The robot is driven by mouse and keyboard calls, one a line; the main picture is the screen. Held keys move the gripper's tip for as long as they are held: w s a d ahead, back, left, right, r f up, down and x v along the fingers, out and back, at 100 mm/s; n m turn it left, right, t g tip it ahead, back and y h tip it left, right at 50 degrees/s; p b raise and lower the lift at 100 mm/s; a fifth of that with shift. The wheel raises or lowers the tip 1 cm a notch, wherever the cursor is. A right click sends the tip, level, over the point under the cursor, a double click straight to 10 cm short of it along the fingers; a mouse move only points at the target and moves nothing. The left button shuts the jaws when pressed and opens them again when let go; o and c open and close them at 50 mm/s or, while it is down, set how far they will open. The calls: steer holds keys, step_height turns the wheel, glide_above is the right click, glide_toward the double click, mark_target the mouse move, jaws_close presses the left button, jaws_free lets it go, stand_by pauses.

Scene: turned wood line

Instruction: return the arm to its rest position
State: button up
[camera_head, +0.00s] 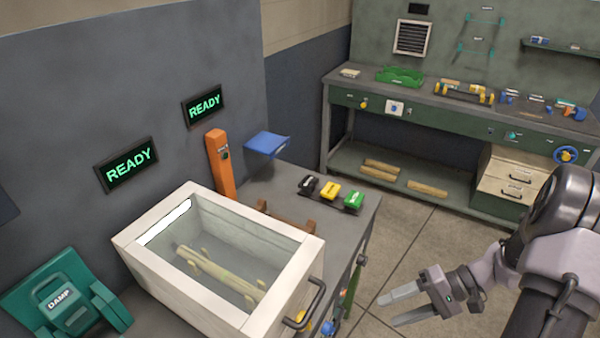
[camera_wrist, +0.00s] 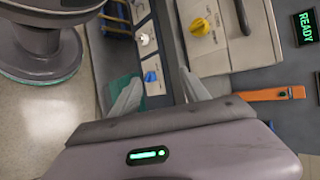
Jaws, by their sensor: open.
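My gripper (camera_head: 402,304) is at the lower right in the head view, over the floor to the right of the near bench. Its two fingers are apart with nothing between them. My arm reaches in from the right edge. In the wrist view my gripper (camera_wrist: 160,95) also shows with its fingers spread and empty, in front of the bench's front panel with a white knob (camera_wrist: 145,40) and a blue knob (camera_wrist: 151,77).
A white glass-topped box (camera_head: 135,258) holding a wooden piece stands on the near bench (camera_head: 365,205). A handle (camera_head: 308,305) juts from its right side. A green workbench (camera_head: 450,105) with drawers (camera_head: 512,180) stands behind. The floor (camera_head: 410,240) between is clear.

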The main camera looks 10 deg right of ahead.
steer(key=s+a+r+t+h+b, duration=0.1)
steer(key=s+a+r+h, duration=0.3)
steer(key=a+r, duration=0.4)
steer(key=s+a+r+t+h, duration=0.4)
steer(key=a+r, duration=0.3)
steer(key=r, duration=0.5)
steer(key=shift+s+a+r+h+b, duration=0.25)
steer(key=shift+s+a+h+b, duration=0.15)
steer(key=shift+s+h, duration=0.2)
